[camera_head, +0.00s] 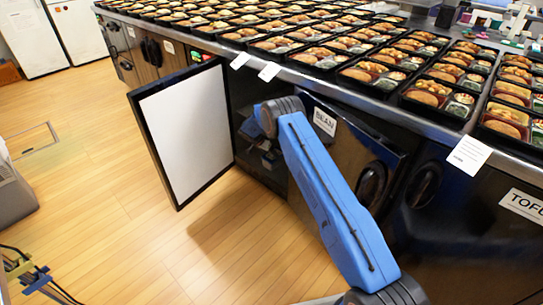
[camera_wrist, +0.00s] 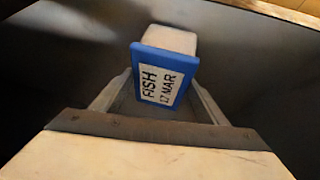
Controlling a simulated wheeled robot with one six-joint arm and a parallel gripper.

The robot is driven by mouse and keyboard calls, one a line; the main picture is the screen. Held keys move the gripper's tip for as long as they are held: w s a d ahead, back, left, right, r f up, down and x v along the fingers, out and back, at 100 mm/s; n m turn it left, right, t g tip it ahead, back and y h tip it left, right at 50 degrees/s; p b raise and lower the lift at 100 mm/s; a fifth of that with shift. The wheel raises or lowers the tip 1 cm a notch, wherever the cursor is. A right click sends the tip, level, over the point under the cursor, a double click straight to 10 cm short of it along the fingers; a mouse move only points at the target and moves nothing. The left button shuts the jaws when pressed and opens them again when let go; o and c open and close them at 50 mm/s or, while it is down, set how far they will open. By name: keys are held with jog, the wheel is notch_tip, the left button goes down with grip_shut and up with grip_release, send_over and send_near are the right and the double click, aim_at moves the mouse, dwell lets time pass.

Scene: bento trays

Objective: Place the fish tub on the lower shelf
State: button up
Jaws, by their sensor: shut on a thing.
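The fish tub (camera_wrist: 165,62) is a small white tub with a blue lid or end, labelled "FISH 17 MAR", in the wrist view. My gripper (camera_wrist: 160,90) is shut on it, with a finger on either side. In the head view my blue arm reaches into the dark open cupboard (camera_head: 250,110) under the counter; the gripper and tub are hidden there behind the arm and in shadow. The lower shelf cannot be made out clearly. Dark surfaces surround the tub in the wrist view.
The open cupboard door (camera_head: 185,130), white inside, stands out left of my arm. A closed door labelled "BEAN" (camera_head: 324,121) is to the right. Bento trays (camera_head: 427,95) cover the counter above.

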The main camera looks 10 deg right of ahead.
jog(key=shift+f, duration=0.15)
jog(key=o, duration=1.6)
jog(key=shift+c, duration=0.2)
jog(key=v, duration=1.2)
